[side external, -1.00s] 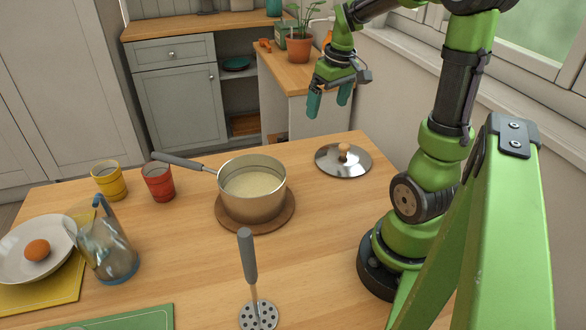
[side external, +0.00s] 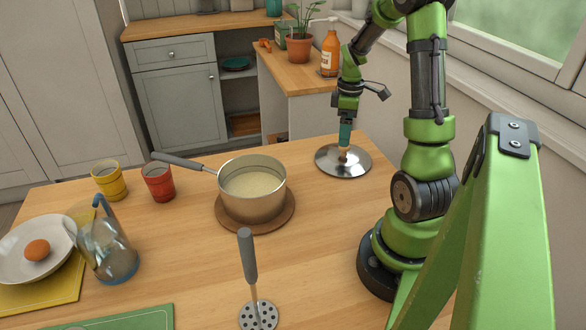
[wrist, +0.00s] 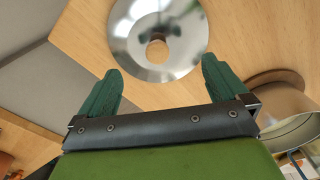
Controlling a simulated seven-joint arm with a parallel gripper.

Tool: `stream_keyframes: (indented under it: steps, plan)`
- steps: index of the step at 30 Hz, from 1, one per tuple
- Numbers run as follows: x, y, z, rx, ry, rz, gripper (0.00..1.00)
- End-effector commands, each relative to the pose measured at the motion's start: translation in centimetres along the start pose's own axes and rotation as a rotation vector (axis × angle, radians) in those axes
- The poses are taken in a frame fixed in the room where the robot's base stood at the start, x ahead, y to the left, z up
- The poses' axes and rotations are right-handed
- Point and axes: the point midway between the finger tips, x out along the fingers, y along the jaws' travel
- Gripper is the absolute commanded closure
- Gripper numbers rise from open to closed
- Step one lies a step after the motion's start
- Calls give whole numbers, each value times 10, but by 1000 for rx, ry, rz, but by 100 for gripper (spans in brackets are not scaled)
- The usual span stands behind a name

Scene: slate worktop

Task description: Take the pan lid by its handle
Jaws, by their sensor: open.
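The pan lid (side external: 334,164) is a shiny steel disc lying flat on the wooden table at the back right. Its round wooden knob handle is mostly hidden by my gripper (side external: 345,140) in the side view. In the wrist view the lid (wrist: 135,30) and its handle (wrist: 157,51) show ahead of my gripper (wrist: 157,75). The green fingers are spread apart, with the handle lined up between them but a little beyond their tips. My gripper is empty and points down over the lid.
A steel saucepan (side external: 262,203) of pale liquid stands on a round wooden trivet (side external: 283,220), left of the lid. Its handle points left toward red (side external: 159,186) and yellow (side external: 110,184) cups. Bare table lies right of the pan.

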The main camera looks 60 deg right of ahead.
Motion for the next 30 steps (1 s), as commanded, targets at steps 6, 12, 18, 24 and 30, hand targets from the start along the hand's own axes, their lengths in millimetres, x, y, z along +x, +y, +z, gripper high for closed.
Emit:
stream_keyframes:
  steps: [6, 12, 18, 24, 30]
  plan:
    - [20, 0, 0, 1, 0, -2, 0]
    - [44, 2, 3, 1, -2, -4, 0]
    - [68, 3, 3, 1, -1, -2, 0]
    - [72, 3, 3, 1, 1, 1, 0]
    - [71, 3, 3, 1, 0, 1, 18]
